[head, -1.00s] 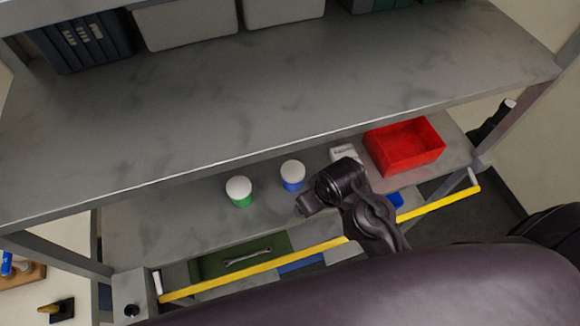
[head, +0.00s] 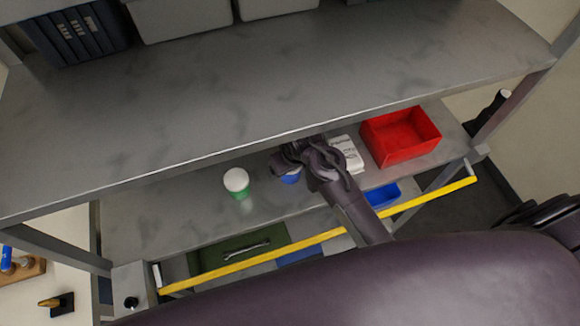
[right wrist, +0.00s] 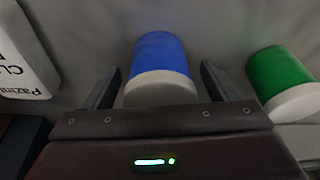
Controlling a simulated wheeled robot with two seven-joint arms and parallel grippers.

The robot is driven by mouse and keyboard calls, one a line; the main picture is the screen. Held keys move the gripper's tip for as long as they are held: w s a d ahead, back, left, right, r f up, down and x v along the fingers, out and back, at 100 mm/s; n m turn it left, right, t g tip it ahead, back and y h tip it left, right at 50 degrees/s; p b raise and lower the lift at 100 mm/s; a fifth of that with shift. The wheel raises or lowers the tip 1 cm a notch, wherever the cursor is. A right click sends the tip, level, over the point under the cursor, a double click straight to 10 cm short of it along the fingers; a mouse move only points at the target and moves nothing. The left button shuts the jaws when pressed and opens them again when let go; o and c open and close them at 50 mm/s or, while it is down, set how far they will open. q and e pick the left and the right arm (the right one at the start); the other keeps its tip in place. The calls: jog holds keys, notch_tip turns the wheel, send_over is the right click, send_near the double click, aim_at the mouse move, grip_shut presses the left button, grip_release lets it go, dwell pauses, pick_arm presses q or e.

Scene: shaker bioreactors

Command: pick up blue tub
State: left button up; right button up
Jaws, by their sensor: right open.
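The blue tub (head: 291,178) with a white lid stands on the lower shelf. In the head view my right gripper (head: 285,163) covers most of it. In the right wrist view the blue tub (right wrist: 160,65) lies between the two open fingers of my right gripper (right wrist: 160,88), with its white lid nearest the palm. I cannot tell whether the fingers touch it. A green tub (head: 237,184) with a white lid stands to its left in the head view. It also shows at the right in the right wrist view (right wrist: 281,80). My left gripper is not in view.
A white labelled box (head: 346,152) and a red bin (head: 402,136) stand right of the blue tub. The upper shelf (head: 280,80) overhangs behind. A yellow bar (head: 320,238) runs along the front. A blue tray (head: 383,196) lies near the bar.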

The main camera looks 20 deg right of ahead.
jog(key=shift+w+f, duration=0.1)
jog(key=shift+f, duration=0.3)
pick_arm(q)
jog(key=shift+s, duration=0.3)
pick_arm(e)
jog(key=shift+c, duration=0.2)
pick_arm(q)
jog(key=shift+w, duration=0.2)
pick_arm(e)
jog(key=c, duration=1.1)
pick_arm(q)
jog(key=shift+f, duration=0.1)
pick_arm(e)
jog(key=shift+o, duration=0.2)
jog(key=shift+r, duration=0.15)
